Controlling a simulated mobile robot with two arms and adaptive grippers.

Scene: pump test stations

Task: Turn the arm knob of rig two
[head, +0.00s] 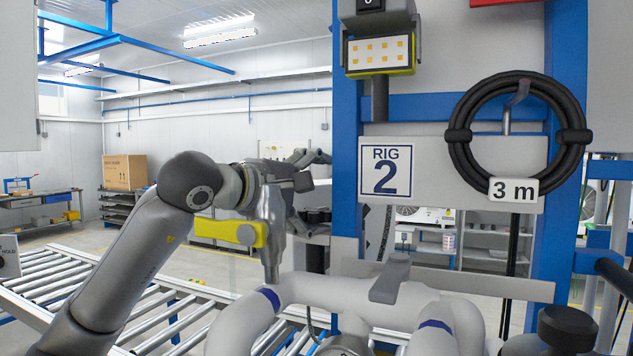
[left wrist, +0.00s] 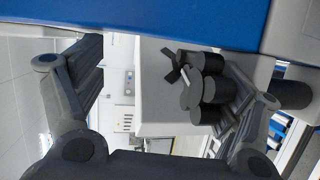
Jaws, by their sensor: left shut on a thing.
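In the left wrist view the two fingers stand apart on either side, and a blue band crosses the top. A cluster of dark round parts (left wrist: 205,88) shows between them by a pale panel (left wrist: 160,100); I cannot tell whether it is touched. I cannot clearly identify the arm knob. My right gripper is not in view.
A yellow lever (head: 230,233) on a grey metal valve body stands below my left wrist. Pale pipes (head: 335,290) fill the lower middle. A coiled black hose (head: 455,135) tagged "3 m" hangs right of the sign. A roller conveyor (head: 170,300) runs at lower left.

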